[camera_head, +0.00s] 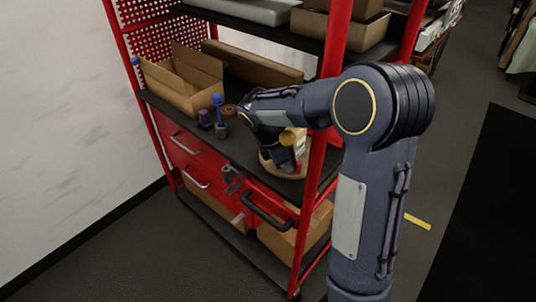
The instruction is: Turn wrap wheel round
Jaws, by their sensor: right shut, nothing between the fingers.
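My right arm comes in from the lower right and bends left over the middle shelf of a red rack. My right gripper (287,163) points down at the shelf's right part, and it is shut with nothing seen in it. Just at its tips is a round, light brown wooden piece (296,174), partly hidden by the gripper; this may be the wrap wheel, but I cannot tell for sure. Whether the gripper touches it is unclear. A small dark brown round thing (230,110) sits left of my wrist. My left gripper is not in view.
An open cardboard box (165,85) stands at the shelf's left, with a blue-topped tool (217,103) and a purple item (205,119) in front. Red drawers (185,158) with handles are below. A rack post (318,150) stands close right of the gripper. Boxes fill the top shelf.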

